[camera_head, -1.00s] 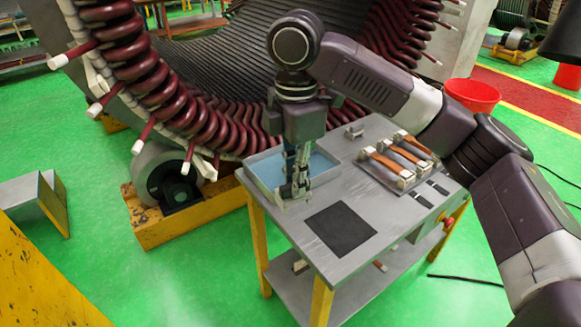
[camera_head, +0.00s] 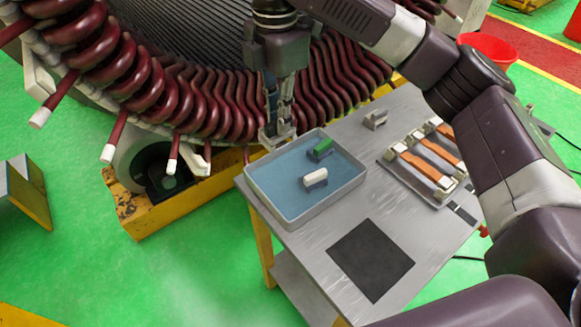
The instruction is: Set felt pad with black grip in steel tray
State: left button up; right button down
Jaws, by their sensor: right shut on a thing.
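The steel tray (camera_head: 296,224) is a shallow grey tray with a blue floor on the left part of the table. A white piece (camera_head: 314,178) and a green piece (camera_head: 321,148), each with a darker part, lie inside it. My right gripper (camera_head: 278,136) is at the tray's far left rim, by the coils. It is shut on a small pale grey thing at its fingertips. I cannot make out a black grip or tell whether this is the felt pad. I cannot tell whether it touches the rim. My left gripper is out of view.
A black mat (camera_head: 371,260) lies on the table (camera_head: 340,222). A rack of copper-coloured strips (camera_head: 425,165) stands at right, with a small metal block (camera_head: 375,119) behind. The stator's dark red coils (camera_head: 215,100) rise close behind the tray. Green floor is open at left.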

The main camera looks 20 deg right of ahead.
aim_at(282, 140)
jog(key=f, duration=0.4)
jog(key=s+f, duration=0.1)
jog(key=f, duration=0.2)
jog(key=shift+s, duration=0.1)
jog(key=f, duration=0.3)
jog(key=f+p, duration=0.1)
jog(key=f, duration=0.3)
jog(key=f+p, duration=0.1)
jog(key=f, duration=0.3)
jog(key=shift+w, duration=0.3)
jog(key=shift+f, duration=0.15)
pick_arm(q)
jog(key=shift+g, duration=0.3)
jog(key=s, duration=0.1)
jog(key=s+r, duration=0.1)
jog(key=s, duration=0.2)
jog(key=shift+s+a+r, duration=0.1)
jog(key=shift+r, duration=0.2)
